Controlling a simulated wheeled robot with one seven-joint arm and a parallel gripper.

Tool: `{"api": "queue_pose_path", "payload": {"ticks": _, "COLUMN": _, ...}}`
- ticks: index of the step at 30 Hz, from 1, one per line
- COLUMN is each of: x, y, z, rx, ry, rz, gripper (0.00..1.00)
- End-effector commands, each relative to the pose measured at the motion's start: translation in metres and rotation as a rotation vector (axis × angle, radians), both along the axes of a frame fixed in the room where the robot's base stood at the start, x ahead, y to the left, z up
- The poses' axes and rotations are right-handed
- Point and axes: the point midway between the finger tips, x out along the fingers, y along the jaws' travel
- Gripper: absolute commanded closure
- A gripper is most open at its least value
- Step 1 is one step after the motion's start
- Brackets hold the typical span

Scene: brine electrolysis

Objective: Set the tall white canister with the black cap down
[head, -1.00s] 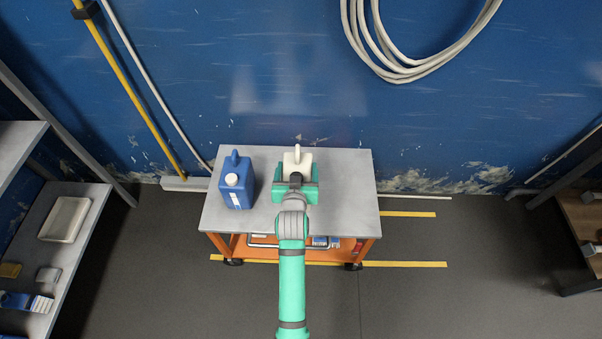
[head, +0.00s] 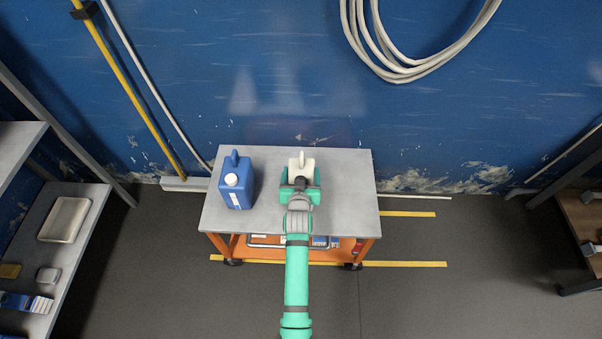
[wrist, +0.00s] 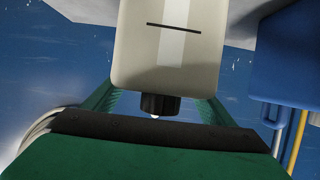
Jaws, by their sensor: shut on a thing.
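In the wrist view, which looks upside down, the canister's pale body (wrist: 170,50) with a dark line fills the top middle. Its black cap (wrist: 160,104) shows between the fingers. The canister looks upright. My gripper hides its near side in the head view, and I cannot tell whether its base touches the cart top.
A blue jug (head: 237,181) with a white cap stands on the cart top (head: 347,195) to the left, with a gap between. The cart top is clear to the right. Shelves (head: 80,215) stand far left, and a blue wall (head: 300,70) is behind.

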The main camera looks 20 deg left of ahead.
Motion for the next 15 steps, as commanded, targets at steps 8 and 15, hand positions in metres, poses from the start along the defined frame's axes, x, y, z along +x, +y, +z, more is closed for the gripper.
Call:
{"api": "queue_pose_path", "payload": {"ticks": 8, "x": 0.0012, "y": 0.0002, "z": 0.0017, "rx": 0.002, "ry": -0.006, "rz": 0.000, "gripper": 0.85}}
{"api": "queue_pose_path", "payload": {"ticks": 15, "x": 0.0001, "y": -0.0001, "z": -0.0017, "rx": 0.000, "ry": 0.000, "rz": 0.000, "gripper": 0.04}}
